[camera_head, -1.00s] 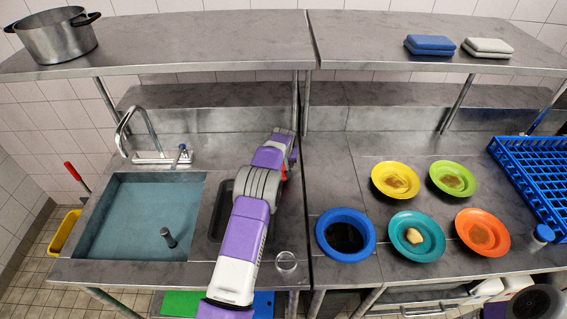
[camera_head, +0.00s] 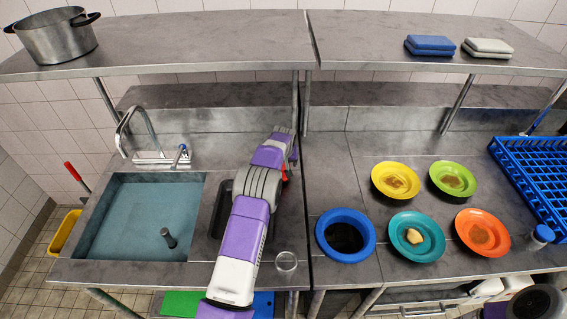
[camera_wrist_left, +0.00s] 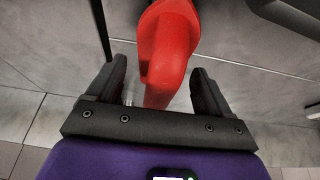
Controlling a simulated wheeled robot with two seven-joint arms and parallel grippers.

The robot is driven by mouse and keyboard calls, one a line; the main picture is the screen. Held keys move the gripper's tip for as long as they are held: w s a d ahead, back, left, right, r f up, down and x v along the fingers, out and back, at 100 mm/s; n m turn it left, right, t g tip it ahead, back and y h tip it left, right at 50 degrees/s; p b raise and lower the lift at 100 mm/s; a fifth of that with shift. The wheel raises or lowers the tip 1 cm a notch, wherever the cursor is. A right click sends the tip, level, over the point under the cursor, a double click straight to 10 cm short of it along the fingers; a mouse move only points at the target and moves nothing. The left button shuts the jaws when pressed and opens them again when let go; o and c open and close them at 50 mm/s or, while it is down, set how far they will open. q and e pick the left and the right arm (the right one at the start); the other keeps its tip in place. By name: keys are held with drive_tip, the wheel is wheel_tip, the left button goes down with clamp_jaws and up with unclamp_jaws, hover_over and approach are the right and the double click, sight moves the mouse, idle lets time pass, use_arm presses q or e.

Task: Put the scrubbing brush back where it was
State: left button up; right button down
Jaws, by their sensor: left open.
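A red object, probably the scrubbing brush (camera_wrist_left: 165,50), stands between the two spread fingers of my left gripper (camera_wrist_left: 158,85) in the left wrist view. The jaws are open, with a gap visible on either side of it. Only its smooth, rounded red part shows; any bristles are out of sight. In the head view my left gripper (camera_head: 284,138) is at the back of the counter, by the shelf post. A small red patch (camera_head: 284,174) shows beside my arm there, mostly hidden by it. My right gripper is out of view.
The sink (camera_head: 135,215) with its tap (camera_head: 150,155) is at left. A blue-rimmed opening (camera_head: 322,235), several plates with food scraps and a blue rack (camera_head: 510,165) are at right. A clear glass (camera_head: 286,261) stands near the front edge. The shelf (camera_head: 200,50) overhangs the back.

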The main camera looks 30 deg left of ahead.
use_arm(q)
drive_tip(key=v, duration=1.1)
drive_tip(key=shift+r, duration=0.25)
